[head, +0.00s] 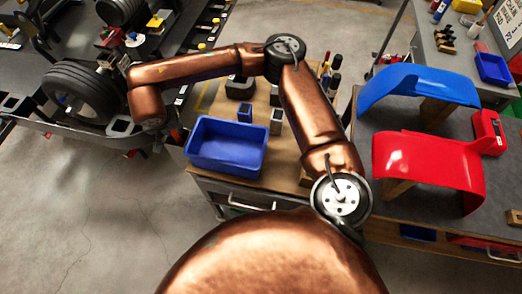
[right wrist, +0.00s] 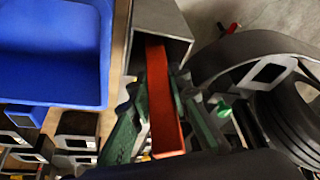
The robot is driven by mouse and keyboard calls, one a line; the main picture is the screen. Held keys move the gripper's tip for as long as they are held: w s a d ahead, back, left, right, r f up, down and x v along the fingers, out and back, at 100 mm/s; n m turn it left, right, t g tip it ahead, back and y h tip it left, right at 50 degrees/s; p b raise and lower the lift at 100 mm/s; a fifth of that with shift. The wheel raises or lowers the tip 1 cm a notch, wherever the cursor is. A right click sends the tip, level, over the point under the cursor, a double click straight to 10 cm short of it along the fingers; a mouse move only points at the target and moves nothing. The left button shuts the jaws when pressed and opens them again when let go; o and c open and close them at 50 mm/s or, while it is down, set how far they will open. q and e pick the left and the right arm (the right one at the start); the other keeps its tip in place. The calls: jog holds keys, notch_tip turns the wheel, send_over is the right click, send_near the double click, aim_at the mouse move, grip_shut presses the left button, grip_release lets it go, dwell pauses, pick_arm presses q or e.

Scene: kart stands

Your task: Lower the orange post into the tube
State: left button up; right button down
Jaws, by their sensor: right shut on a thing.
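The orange post (right wrist: 166,105) shows in the right wrist view as a long narrow bar between the greenish fingers. My right gripper (right wrist: 163,108) is shut on it. A grey square tube (right wrist: 178,18) with a dark opening lies at the post's far end in that view. I cannot tell whether the end is inside the opening or only in front of it. In the head view my copper right arm reaches left over the stand beside the tire; its wrist hides most of the gripper, and I cannot make out the post there. My left gripper is not in view.
A black tire (head: 80,92) sits close to my right wrist. Another square tube end (head: 121,127) is on the stand there. A blue bin (head: 227,160) rests on the wooden bench right of it. Blue (head: 420,85) and red (head: 440,160) panels lie on the right-hand table.

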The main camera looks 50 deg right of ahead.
jog(key=shift+f+b, duration=0.6)
jog(key=shift+f, duration=0.6)
dwell(0.5)
jog(key=c, duration=1.7)
grip_release()
jog(key=v, duration=1.2)
